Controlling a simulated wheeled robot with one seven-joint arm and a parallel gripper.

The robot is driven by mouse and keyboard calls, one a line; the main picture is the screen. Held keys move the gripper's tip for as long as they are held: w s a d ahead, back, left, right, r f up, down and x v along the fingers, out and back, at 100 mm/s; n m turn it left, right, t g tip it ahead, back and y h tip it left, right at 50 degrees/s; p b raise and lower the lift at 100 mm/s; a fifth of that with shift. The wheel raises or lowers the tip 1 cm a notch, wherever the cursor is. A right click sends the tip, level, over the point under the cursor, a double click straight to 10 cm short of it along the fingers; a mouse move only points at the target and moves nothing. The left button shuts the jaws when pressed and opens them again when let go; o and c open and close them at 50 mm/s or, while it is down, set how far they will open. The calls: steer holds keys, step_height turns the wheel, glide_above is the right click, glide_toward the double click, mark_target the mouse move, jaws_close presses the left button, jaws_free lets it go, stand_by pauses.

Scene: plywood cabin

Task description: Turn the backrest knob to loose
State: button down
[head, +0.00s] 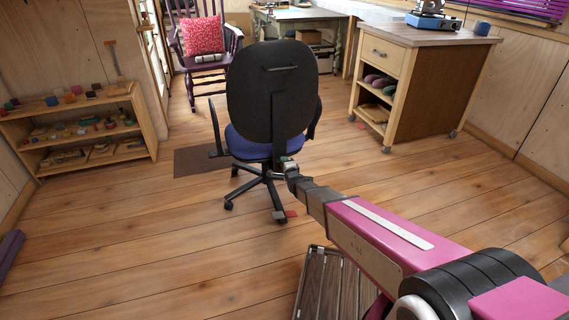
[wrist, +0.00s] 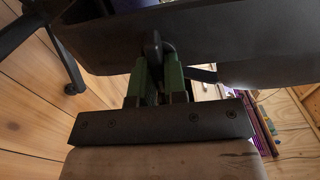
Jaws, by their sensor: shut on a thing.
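The office chair stands in the middle of the floor in the head view, its black backrest (head: 270,92) turned towards me and its blue seat (head: 250,143) beyond. A black upright runs down the back of the backrest. In the head view my gripper (head: 287,163) is at the foot of this upright, just behind the seat. In the wrist view the green fingers of my gripper (wrist: 158,75) are shut on a small dark rounded knob (wrist: 153,48) by the chair's black back part. The fingers hide part of the knob, and I cannot read its setting.
A low shelf (head: 88,132) with small items stands at the left. A wheeled wooden cabinet (head: 430,85) stands at the right, and a purple rocking chair (head: 176,45) with a red cushion at the back. The floor around the chair is mostly clear.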

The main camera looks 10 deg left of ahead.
steer(key=c, duration=1.2)
jaws_free()
steer(key=shift+o, duration=0.2)
steer(key=v, duration=1)
steer(key=shift+s+d, duration=0.2)
steer(key=shift+s, duration=0.15)
